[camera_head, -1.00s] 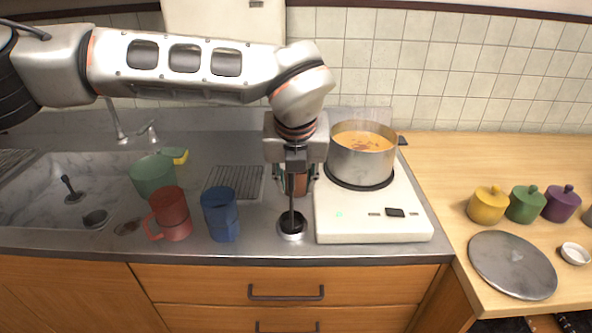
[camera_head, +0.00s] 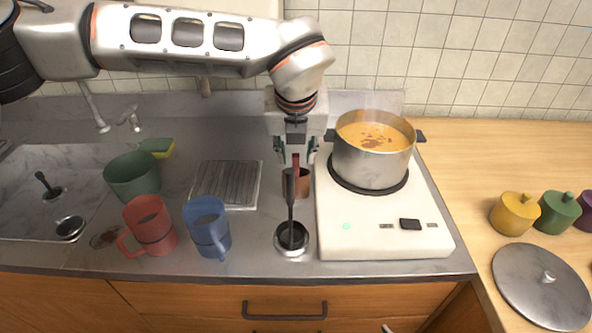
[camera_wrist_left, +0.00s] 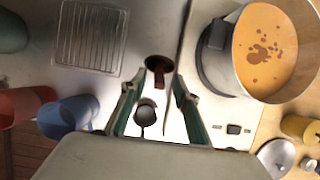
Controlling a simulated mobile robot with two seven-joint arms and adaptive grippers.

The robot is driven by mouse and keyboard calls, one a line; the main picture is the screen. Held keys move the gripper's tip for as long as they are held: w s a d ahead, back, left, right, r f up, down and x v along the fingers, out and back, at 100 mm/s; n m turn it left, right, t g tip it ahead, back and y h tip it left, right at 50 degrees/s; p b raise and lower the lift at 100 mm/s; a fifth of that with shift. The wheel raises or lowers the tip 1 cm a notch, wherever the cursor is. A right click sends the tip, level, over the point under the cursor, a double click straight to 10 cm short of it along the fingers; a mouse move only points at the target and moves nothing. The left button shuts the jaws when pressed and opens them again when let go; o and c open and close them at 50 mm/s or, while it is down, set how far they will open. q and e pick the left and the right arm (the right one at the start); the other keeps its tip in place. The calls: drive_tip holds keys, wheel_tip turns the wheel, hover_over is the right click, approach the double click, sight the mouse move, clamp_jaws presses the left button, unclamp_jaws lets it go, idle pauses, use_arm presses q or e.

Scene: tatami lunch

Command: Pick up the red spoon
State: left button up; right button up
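A red handle (camera_head: 296,163), which looks like the red spoon, stands up from a small brown cup (camera_head: 303,184) left of the stove. In the left wrist view the red handle (camera_wrist_left: 159,76) shows at the dark cup mouth (camera_wrist_left: 158,63); the spoon's lower end is hidden in the cup. My left gripper (camera_head: 296,152) points down above the cup. Its two fingers (camera_wrist_left: 156,88) are apart and empty in the left wrist view, with the red handle between or just beyond them.
A black-handled utensil (camera_head: 291,205) stands upright in a round holder (camera_head: 291,249) before the cup. A soup pot (camera_head: 372,165) sits on the white stove (camera_head: 385,245) at right. Blue (camera_head: 207,225), red (camera_head: 150,228) and green (camera_head: 133,178) vessels stand left.

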sight(296, 167)
use_arm(q)
drive_tip(key=x, duration=0.5)
drive_tip(key=shift+f, duration=0.4)
clamp_jaws()
